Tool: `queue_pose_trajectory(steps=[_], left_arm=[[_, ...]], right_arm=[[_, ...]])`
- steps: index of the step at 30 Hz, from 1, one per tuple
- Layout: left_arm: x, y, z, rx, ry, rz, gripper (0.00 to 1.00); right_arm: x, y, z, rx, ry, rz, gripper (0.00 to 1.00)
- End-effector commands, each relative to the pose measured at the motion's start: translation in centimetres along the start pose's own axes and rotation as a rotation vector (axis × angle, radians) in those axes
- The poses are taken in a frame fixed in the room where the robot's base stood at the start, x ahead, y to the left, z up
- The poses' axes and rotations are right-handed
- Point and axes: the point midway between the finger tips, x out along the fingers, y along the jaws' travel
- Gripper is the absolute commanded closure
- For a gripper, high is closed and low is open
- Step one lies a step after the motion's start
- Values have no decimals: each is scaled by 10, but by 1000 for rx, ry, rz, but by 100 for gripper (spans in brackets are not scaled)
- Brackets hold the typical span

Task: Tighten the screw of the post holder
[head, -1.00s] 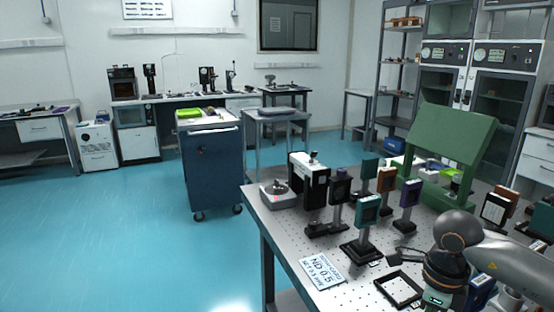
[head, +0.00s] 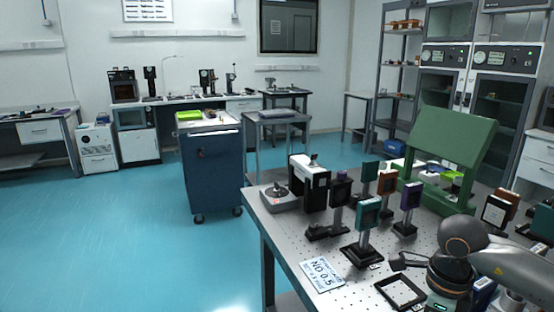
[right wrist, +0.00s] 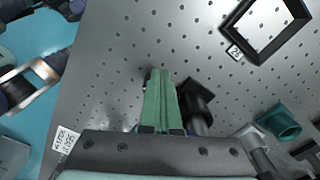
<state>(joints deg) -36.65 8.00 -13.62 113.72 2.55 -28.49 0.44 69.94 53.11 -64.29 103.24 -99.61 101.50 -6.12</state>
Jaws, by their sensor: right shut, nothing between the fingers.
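In the right wrist view my right gripper (right wrist: 158,73) has its green fingers pressed together, with nothing between them. The fingertips are over the perforated table top, just left of a black post holder (right wrist: 196,98) with a grey post. A small dark part shows at the left edge of the fingertips; I cannot tell whether it is the screw. In the head view several posts with coloured square mounts stand on the table, among them a teal mount (head: 369,213) on a black base. My right arm shows at the right there, its gripper out of sight. My left gripper is not visible.
A black square frame (head: 399,292) and a white ND 0.5 card (head: 322,273) lie on the optical table (head: 290,232). A green slanted stand (head: 452,145) is behind the posts. A teal part (right wrist: 285,122) is right of the fingers in the wrist view.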

Motion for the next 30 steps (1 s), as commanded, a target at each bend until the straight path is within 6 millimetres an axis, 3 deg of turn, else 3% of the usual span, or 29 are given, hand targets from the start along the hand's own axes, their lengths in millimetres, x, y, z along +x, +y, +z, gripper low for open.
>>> queue_pose_trajectory(steps=[17,30], left_arm=[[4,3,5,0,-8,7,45],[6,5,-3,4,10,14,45]], right_arm=[[2,11,-1,1,12,2,100],[1,18,-3,4,11,1,100]])
